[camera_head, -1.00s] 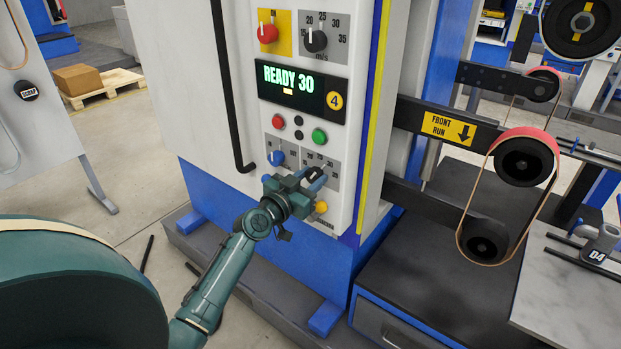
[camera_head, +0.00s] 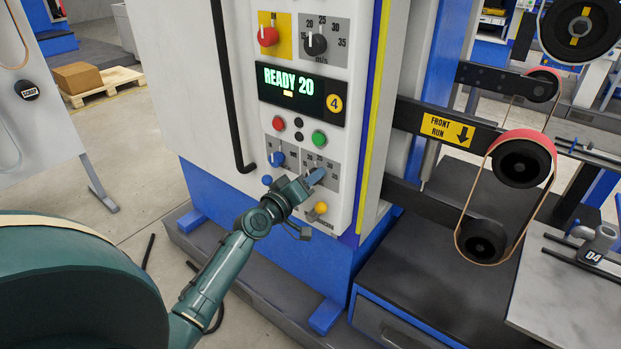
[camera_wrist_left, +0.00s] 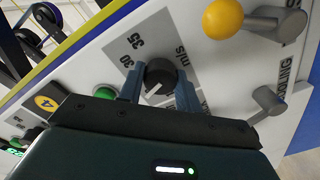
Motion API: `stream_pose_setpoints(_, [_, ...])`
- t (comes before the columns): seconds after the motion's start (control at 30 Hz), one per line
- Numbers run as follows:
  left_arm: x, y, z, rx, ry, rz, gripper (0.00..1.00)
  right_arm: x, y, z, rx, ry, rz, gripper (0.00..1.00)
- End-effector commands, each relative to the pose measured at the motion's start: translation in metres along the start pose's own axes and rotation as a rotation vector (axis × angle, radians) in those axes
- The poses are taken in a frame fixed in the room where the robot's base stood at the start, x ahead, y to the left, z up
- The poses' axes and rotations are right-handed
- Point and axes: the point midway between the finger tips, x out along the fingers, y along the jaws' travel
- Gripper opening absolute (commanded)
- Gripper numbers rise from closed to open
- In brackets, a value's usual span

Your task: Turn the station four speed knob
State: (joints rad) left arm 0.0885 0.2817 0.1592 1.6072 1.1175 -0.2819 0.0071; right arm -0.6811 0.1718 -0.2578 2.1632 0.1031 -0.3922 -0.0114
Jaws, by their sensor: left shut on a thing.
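The station's control panel (camera_head: 335,135) carries a round yellow "4" badge (camera_head: 334,103) and a lit display (camera_head: 297,82) reading "READY 20". My left gripper (camera_head: 313,178) is at the lower grey speed dial (camera_head: 334,168), wrist tilted. In the left wrist view, its blue fingers stand on either side of a black speed knob (camera_wrist_left: 160,76) and are shut on it. In the head view the gripper hides most of this knob. My right gripper is not in view.
A second black knob (camera_head: 314,41) and a red knob (camera_head: 268,36) sit above the display. A blue knob (camera_head: 277,158), green button (camera_head: 319,138) and yellow-tipped lever (camera_head: 321,208) surround the gripper. A long black handle (camera_head: 228,95) runs left; belt wheels (camera_head: 523,162) stand right.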

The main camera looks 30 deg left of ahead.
Motion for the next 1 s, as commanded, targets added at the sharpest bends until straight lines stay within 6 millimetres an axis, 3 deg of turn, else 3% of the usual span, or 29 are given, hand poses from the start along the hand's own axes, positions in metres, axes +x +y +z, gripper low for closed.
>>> stream_pose_setpoints(0.43, [-0.0001,-0.0001,0.0003,-0.271,-0.008,0.001,0.11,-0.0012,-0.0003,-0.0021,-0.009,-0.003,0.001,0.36])
stream_pose_setpoints(1.0, [-0.0001,-0.0004,0.0004,-0.328,-0.009,0.001,0.11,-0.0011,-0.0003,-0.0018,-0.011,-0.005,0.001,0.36])
